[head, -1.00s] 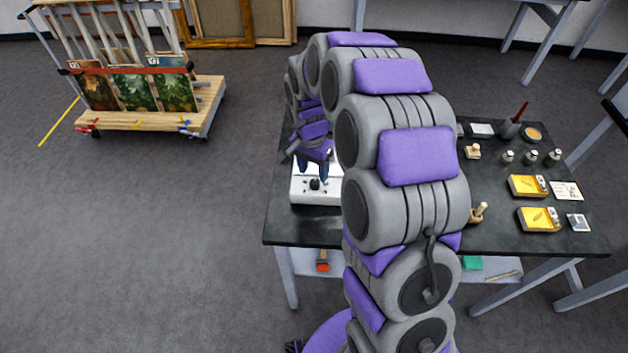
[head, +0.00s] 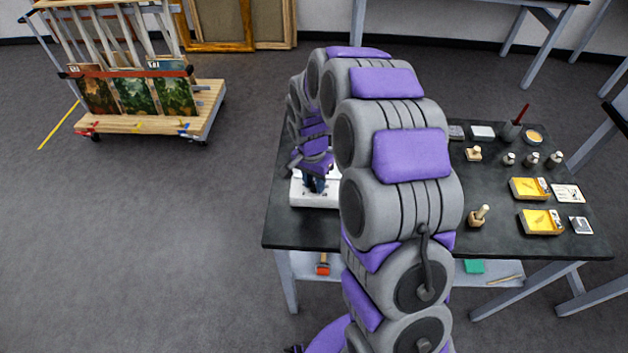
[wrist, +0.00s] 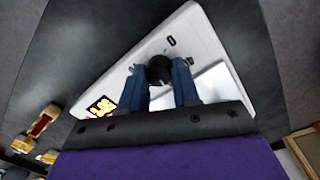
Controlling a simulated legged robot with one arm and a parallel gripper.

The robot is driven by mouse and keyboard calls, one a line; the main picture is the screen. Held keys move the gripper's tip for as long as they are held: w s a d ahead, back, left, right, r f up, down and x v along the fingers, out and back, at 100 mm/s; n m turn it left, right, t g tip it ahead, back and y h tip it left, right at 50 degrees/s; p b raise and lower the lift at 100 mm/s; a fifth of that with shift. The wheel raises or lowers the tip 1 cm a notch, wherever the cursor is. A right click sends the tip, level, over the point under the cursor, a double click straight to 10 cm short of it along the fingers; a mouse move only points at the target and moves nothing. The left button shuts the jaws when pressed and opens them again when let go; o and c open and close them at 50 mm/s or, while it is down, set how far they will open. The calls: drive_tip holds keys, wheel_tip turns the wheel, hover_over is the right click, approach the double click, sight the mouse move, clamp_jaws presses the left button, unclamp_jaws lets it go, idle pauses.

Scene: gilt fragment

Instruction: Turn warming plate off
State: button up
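The warming plate (wrist: 205,40) is a white box on the dark table, with a black knob (wrist: 159,69) and small dark marks on its face. A small panel with bright yellow and red marks (wrist: 101,105) shows near one corner. My gripper (wrist: 161,72) is over the plate, its two blue fingers apart with the knob between their tips. I cannot tell whether they touch the knob. In the head view, my gripper (head: 315,184) hides the knob and my arm covers part of the plate (head: 307,199).
The dark table (head: 505,165) holds a wooden-handled tool (head: 479,215), yellow boxes (head: 540,222), several small bottles (head: 532,159) and a dark cup (head: 509,131) to the right. A wooden cart with paintings (head: 140,122) stands at left. The floor between is clear.

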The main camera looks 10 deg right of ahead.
drive_tip(key=c, duration=0.4)
drive_tip(key=shift+c, duration=0.2)
drive_tip(key=shift+r+n+p, duration=0.1)
drive_tip(key=shift+n+p, duration=0.2)
drive_tip(key=shift+p, duration=0.05)
